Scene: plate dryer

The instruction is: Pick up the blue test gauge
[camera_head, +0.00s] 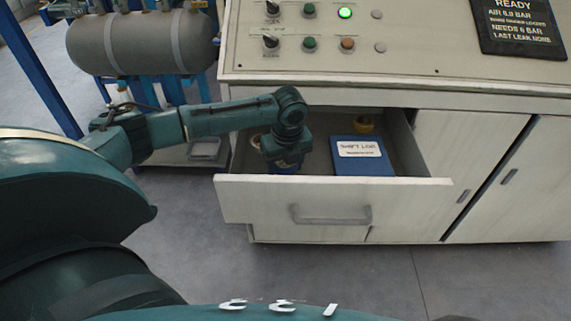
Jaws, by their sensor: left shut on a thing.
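My left arm reaches in from the left, and my left gripper (285,163) points down inside the open drawer, at its left part. It is shut on a blue thing, taken as the blue test gauge (284,170). Only a small blue patch shows below the gripper; the rest is hidden by the gripper and the drawer front. I cannot tell whether it still touches the drawer floor. My right gripper is not in view.
The control panel (420,56) overhangs the drawer's back. Closed cabinet doors (456,150) stand right; a grey tank (140,43) stands back left.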

